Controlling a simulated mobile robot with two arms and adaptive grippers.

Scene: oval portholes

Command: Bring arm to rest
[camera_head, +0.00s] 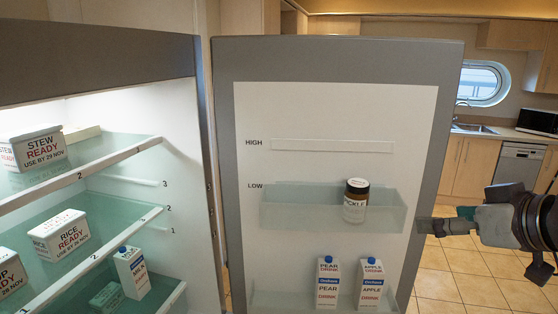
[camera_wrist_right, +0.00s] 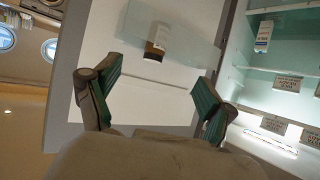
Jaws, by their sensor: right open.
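My right gripper (camera_head: 436,225) comes in from the right in the head view, by the right edge of the open fridge door (camera_head: 445,120). In the right wrist view its two green-padded fingers (camera_wrist_right: 157,75) are spread apart, with nothing held between them. The door's inner face shows beyond them. I cannot tell whether a finger touches the door edge. My left gripper is in neither view.
A pickle jar (camera_head: 356,202) stands on the door's low shelf (camera_head: 285,208). Pear (camera_head: 327,285) and apple (camera_head: 371,285) drink cartons stand below. Fridge shelves hold a stew box (camera_head: 35,150), rice box (camera_head: 60,237) and milk carton (camera_head: 132,272). Tiled floor (camera_head: 460,280) is clear right of the door.

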